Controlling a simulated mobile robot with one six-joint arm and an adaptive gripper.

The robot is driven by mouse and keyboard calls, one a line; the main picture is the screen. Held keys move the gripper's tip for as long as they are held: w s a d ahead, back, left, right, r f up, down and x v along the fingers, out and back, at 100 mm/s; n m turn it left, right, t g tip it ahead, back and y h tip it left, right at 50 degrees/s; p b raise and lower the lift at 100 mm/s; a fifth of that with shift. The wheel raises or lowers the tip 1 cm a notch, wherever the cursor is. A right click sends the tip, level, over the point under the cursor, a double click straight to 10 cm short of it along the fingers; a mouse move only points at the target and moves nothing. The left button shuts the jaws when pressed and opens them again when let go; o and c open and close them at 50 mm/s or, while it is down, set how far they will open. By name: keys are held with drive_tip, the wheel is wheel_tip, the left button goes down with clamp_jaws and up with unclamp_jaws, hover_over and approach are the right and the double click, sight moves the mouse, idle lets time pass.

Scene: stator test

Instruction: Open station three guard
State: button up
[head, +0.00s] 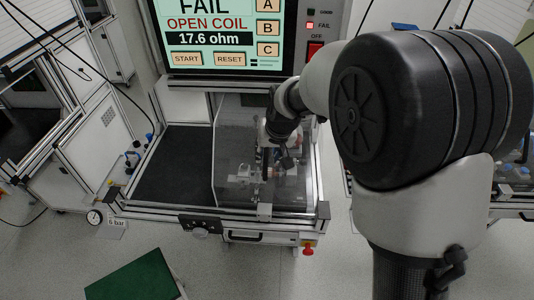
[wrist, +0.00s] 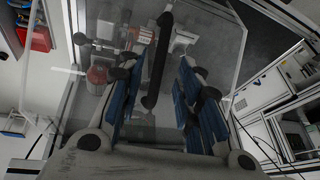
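The station guard is a clear box-like cover (head: 228,150) over the right half of the bench, and it appears closed over a fixture (head: 245,174). In the wrist view its clear panel (wrist: 75,110) fills much of the picture. A black bar handle (wrist: 157,60) runs lengthwise in front of the panel. My gripper (head: 274,155) is at the guard, under my arm. In the wrist view my gripper (wrist: 165,80) is open, its blue-padded fingers on either side of the handle, with visible gaps. Contact at the handle cannot be told.
A tester display (head: 222,35) reading FAIL, OPEN COIL, 17.6 ohm stands behind the bench. A dark mat (head: 172,165) on the left half is bare. A red knob (head: 308,250) sits at the front right. A green board (head: 135,280) lies low in front.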

sight(266, 159)
drive_tip(key=shift+x, duration=2.25)
clamp_jaws()
